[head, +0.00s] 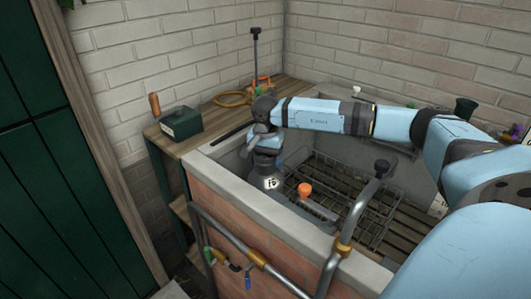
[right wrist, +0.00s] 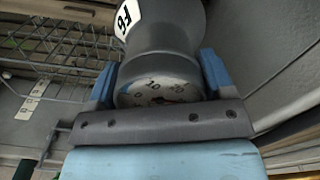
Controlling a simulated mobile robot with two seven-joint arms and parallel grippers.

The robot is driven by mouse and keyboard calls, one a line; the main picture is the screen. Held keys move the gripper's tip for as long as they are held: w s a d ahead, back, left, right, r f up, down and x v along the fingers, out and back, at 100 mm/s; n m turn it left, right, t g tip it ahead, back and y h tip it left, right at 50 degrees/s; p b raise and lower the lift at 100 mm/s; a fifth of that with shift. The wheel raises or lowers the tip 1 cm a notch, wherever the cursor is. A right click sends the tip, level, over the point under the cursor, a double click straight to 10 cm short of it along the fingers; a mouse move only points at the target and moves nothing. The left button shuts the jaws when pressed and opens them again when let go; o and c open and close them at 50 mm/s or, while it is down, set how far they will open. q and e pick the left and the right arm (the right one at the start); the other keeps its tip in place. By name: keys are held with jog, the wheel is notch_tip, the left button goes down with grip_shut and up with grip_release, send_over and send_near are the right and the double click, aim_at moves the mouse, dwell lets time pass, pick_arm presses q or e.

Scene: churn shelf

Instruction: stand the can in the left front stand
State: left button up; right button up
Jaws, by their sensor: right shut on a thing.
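The can (head: 270,183) is a dark grey churn with a white "f6" label. It hangs from my right gripper (head: 268,160) inside the front left of the stone trough and looks about upright. The right wrist view shows the can's neck (right wrist: 168,45) and a dial on its top (right wrist: 160,92), between the blue fingers of my right gripper (right wrist: 158,85). The gripper is shut on it. The can's bottom is hidden by the trough wall. Wire racks (head: 335,215) lie in the trough; I cannot tell which part is the left front stand. My left gripper is not in view.
The trough's front rim (head: 290,228) and a metal rail (head: 235,238) lie in front. An orange knob (head: 305,188) stands close right of the can. A curved pipe (head: 365,205) rises further right. A green box (head: 181,123) sits on the wooden bench (head: 205,140) to the left.

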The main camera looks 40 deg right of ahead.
jog(key=shift+f, duration=1.75)
jog(key=o, duration=1.9)
jog(key=shift+c, duration=0.2)
notch_tip(320, 180, up, 12)
jog(key=shift+r+p, duration=0.1)
jog(key=shift+p, duration=0.45)
